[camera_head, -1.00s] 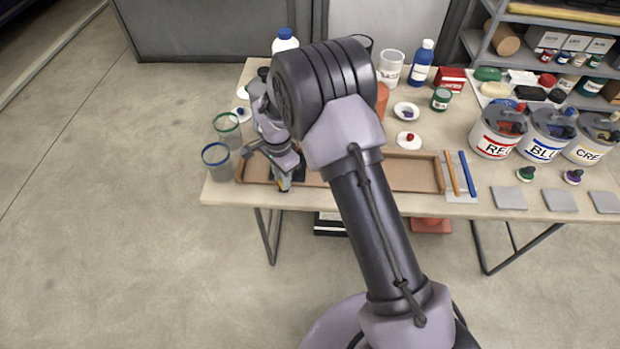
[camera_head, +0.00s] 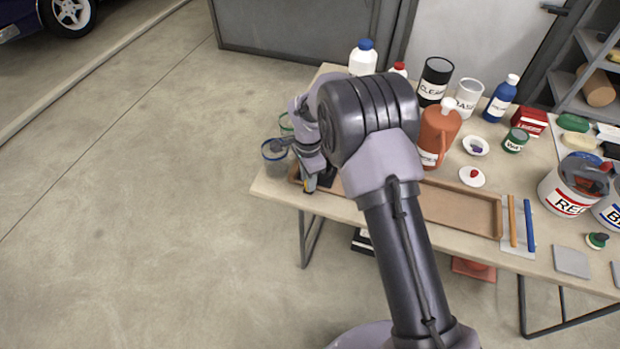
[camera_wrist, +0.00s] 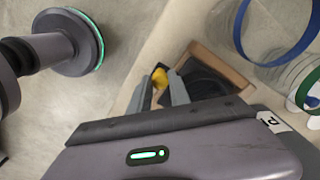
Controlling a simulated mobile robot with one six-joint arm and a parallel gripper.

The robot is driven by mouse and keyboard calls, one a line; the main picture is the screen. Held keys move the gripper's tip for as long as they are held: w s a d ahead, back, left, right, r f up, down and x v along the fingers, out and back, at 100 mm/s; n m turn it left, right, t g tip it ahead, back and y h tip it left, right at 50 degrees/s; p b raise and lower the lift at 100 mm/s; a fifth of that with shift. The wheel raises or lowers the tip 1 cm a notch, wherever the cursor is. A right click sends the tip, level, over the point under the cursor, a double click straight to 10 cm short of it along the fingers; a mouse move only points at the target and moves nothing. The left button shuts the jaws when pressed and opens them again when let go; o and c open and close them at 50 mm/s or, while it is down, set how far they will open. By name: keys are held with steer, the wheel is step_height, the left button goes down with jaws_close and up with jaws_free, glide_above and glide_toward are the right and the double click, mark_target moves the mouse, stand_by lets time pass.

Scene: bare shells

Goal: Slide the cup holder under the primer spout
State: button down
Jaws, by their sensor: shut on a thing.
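The cup holder (camera_wrist: 205,82) looks like a dark square piece in the left end of a shallow wooden tray. In the head view, only a dark bit (camera_head: 326,181) shows beside my gripper (camera_head: 307,186). In the wrist view, the fingers of my gripper (camera_wrist: 161,88) are closed around a small yellow piece (camera_wrist: 160,77) at the holder's edge. An orange jug (camera_head: 438,128) with a white top, probably the primer dispenser, stands behind the tray. My arm partly covers it; its label is unreadable and I cannot make out a spout.
The tray (camera_head: 460,207) runs right along the table's front edge. Two clear cups, blue-rimmed (camera_head: 275,158) and green-rimmed (camera_head: 286,125), stand close to my gripper. Bottles and a black can (camera_head: 434,80) stand behind; paint pots (camera_head: 572,186) stand right.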

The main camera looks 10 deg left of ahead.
steer(key=c, duration=1.2)
jaws_free()
steer(key=shift+a, duration=0.3)
steer(key=shift+d, duration=0.1)
step_height(320, 180, up, 18)
steer(key=p, duration=0.5)
steer(key=shift+f, duration=0.25)
